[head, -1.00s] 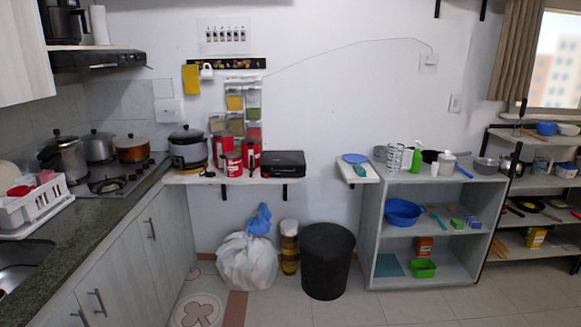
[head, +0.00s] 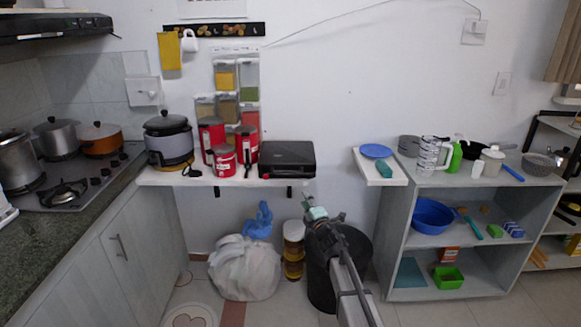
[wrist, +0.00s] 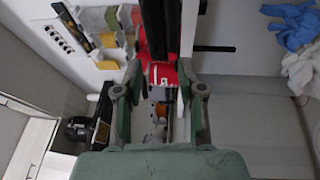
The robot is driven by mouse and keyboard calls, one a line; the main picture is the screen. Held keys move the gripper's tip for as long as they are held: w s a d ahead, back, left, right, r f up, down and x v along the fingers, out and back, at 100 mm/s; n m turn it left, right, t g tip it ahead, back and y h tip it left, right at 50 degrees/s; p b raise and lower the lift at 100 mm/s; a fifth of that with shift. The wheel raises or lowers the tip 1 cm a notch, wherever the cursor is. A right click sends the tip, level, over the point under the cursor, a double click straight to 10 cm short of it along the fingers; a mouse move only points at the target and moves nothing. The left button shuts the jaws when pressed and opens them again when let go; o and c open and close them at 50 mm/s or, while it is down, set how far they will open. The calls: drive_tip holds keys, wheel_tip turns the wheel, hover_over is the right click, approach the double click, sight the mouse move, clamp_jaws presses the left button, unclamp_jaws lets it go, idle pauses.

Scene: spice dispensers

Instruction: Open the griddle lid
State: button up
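The griddle (head: 287,160) is a flat black box with its lid closed, on the white wall shelf to the right of red canisters. In the wrist view a dark upright shape (wrist: 157,25), seemingly the griddle, shows beyond the fingers at the top. My gripper (head: 313,208) is below and in front of the shelf in the head view, apart from the griddle. In the wrist view my gripper (wrist: 160,95) has its two green-grey fingers spread wide with nothing held between them. The lid's front edge is too small to make out clearly.
Red canisters (head: 223,160) stand close to the griddle's left, with a rice cooker (head: 169,140) farther left. The white shelf (head: 215,178) juts out beneath them. A black bin (head: 322,285) and a white bag (head: 245,268) stand below. The wall above the griddle is clear.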

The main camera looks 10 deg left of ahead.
sight(286, 172)
drive_tip(key=shift+n+y, duration=0.5)
drive_tip(key=shift+n, duration=0.3)
drive_tip(key=p+x, duration=0.1)
drive_tip(key=x, duration=0.4)
drive_tip(key=r+p+x, duration=0.1)
drive_tip(key=x, duration=0.5)
drive_tip(key=s+a+p+x, duration=0.1)
drive_tip(key=x, duration=0.5)
drive_tip(key=shift+a+r, duration=0.1)
drive_tip(key=shift+r, duration=0.1)
clamp_jaws()
